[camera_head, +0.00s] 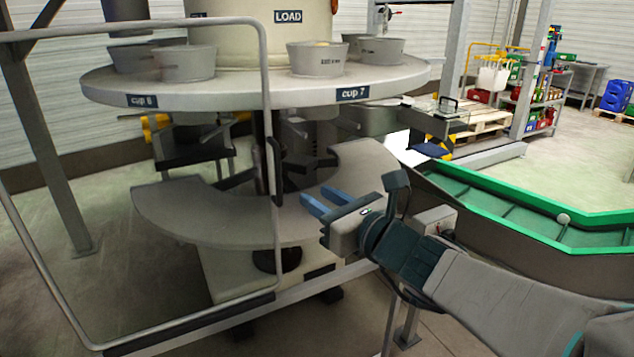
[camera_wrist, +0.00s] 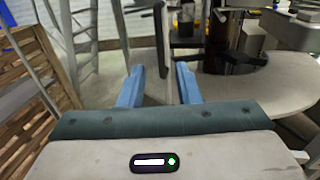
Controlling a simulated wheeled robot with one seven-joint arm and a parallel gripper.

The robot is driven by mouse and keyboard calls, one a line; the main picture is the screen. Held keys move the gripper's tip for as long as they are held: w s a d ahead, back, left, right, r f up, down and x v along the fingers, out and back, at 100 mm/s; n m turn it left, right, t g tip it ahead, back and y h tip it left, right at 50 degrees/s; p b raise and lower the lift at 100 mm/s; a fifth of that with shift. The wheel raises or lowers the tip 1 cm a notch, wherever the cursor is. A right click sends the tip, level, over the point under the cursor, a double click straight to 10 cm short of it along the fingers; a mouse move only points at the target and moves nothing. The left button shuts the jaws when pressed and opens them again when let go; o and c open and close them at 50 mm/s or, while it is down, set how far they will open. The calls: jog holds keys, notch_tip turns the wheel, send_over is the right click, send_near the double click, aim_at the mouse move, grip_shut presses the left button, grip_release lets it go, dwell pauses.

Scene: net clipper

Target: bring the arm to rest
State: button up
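My gripper (camera_head: 314,204) is near the middle of the head view, in front of the right part of a grey curved lower plate (camera_head: 190,212). Its two blue fingers point to the left and are apart, with nothing between them. In the wrist view the same two blue fingers (camera_wrist: 158,88) stand apart and empty, with the curved plate (camera_wrist: 262,85) to their right. My arm reaches in from the lower right of the head view. I cannot tell the exact gap between the gripper and the plate.
A round table (camera_head: 225,92) with several grey cups stands above the lower plate, marked "cup 6" and "cup 7". A metal tube frame (camera_head: 268,160) rises left of my gripper. Open floor shows at left.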

jog(key=shift+s+d, duration=0.2)
jog(key=shift+s, duration=0.05)
jog(key=s+d+f+n+g+h+p, duration=0.1)
jog(key=s+f+n+g+h+p, duration=0.15)
jog(key=s+n+g+p, duration=0.4)
jog(key=s+d+f+n+g+h+p, duration=0.1)
jog(key=s+f+n+g, duration=0.15)
jog(key=n, duration=0.75)
jog(key=s+d+n+h+p, duration=0.2)
jog(key=d+n+h, duration=0.2)
jog(key=d, duration=0.3)
jog(key=s+d+n+g+h+p, duration=0.1)
jog(key=s+d+n+h+p, duration=0.2)
jog(key=d+n+h, duration=0.2)
jog(key=d+n, duration=0.1)
jog(key=d, duration=0.2)
jog(key=shift+d+f, duration=0.3)
jog(key=shift+f, duration=0.05)
